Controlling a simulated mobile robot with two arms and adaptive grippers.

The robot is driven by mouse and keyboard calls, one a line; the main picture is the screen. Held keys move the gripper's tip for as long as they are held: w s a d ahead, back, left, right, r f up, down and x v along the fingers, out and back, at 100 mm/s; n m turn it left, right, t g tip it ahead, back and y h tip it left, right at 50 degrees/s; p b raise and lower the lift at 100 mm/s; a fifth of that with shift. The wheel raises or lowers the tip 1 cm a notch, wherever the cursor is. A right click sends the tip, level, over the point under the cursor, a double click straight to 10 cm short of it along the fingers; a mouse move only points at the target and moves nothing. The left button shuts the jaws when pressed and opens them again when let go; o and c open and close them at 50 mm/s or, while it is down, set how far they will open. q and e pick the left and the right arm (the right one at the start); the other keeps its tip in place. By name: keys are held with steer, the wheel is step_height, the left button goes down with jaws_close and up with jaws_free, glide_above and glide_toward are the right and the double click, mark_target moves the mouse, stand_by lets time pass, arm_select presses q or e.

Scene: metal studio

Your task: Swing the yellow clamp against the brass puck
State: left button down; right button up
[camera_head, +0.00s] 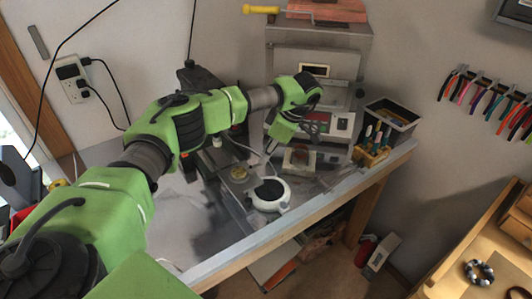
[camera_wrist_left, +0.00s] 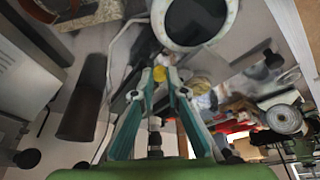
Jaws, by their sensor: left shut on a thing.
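My left gripper (camera_wrist_left: 160,74) is shut at its fingertips on a small yellow piece, which I take for the yellow clamp (camera_wrist_left: 160,75). Only a little of the clamp shows between the teal fingers. In the head view my left arm reaches over the bench, and its fingers and the clamp cannot be made out behind the wrist. A small round brass-coloured disc, which looks like the brass puck (camera_head: 239,173), sits on a grey metal plate left of the wrist. I cannot tell whether clamp and puck touch. My right gripper is not in view.
A white round device with a black top (camera_head: 269,194) stands near the bench's front edge; it also shows in the wrist view (camera_wrist_left: 194,18). A dark tool box (camera_head: 391,114) and a wooden holder (camera_head: 371,155) stand at the right. A grey machine (camera_head: 318,50) rises at the back.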

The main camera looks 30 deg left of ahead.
arm_select(q)
steer(key=m, duration=0.1)
steer(key=m+t, duration=0.1)
steer(key=shift+s+d+m, duration=0.3)
steer(key=shift+s+d, duration=0.05)
steer(key=shift+d, duration=0.05)
steer(key=shift+s+d+m+t+b, duration=0.3)
steer(key=shift+s+m+t, duration=0.1)
steer(key=shift+m, duration=0.5)
steer(key=m, duration=0.1)
steer(key=s+m+t+b, duration=0.1)
steer(key=m+b, duration=0.1)
steer(key=m, duration=0.1)
steer(key=shift+s+d+f, duration=0.1)
steer(key=shift+s+d, duration=0.15)
steer(key=shift+d, duration=0.1)
steer(key=shift+s+m+t+h+b, duration=0.3)
steer(key=shift+s+m+t+b, duration=0.25)
steer(key=shift+m, duration=0.35)
steer(key=shift+w, duration=0.1)
steer(key=c, duration=2)
jaws_free()
